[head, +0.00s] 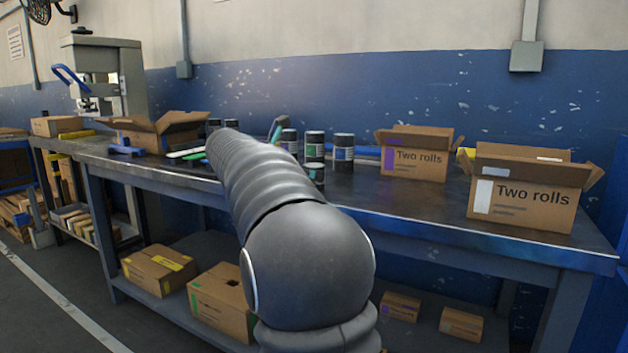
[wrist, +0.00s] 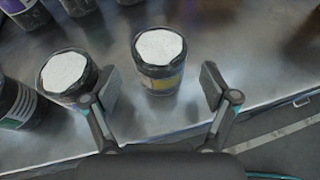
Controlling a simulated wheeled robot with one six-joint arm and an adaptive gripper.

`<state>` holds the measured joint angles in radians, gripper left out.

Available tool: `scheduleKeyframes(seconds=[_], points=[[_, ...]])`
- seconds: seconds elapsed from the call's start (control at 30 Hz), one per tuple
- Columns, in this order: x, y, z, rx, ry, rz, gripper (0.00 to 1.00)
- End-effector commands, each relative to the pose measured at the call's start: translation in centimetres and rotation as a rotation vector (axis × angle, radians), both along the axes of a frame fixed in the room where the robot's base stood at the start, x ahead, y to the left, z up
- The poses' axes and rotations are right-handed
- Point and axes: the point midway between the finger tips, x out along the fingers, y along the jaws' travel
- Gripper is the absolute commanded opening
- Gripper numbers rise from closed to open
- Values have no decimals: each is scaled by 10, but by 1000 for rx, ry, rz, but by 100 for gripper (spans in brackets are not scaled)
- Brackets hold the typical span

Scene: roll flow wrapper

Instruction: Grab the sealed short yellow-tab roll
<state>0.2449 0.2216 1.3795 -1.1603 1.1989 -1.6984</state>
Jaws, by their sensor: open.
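A short dark roll with a white top and a yellow tab (wrist: 162,78) stands upright on the metal bench in the wrist view. My gripper (wrist: 160,85) is open, with one finger on each side of this roll and visible gaps between. A second white-topped dark roll (wrist: 66,78) stands just left of the left finger, close to it. In the head view my arm covers most of the gripper and the part of the bench in front of it. I cannot pick out the yellow-tab roll there.
Taller dark rolls with green (head: 314,146) and blue (head: 344,153) labels stand behind my arm. Two open "Two rolls" boxes (head: 412,165) (head: 522,195) are on the right of the bench (head: 400,205). A striped-label roll (wrist: 14,105) is at the wrist view's left edge.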

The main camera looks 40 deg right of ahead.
Motion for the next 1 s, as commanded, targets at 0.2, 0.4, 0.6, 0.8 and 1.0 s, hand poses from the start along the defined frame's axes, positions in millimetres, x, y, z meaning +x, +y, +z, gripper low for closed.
scheduleKeyframes(seconds=[0.2, 0.4, 0.6, 0.8, 1.0], points=[[4, -28, -16, 1, 0, -2, 85], [5, -33, -17, 0, -1, 0, 85], [5, -33, -17, 0, -1, 0, 58], [5, -33, -17, 0, -1, 0, 15], [5, -33, -16, 0, -1, 0, 15]])
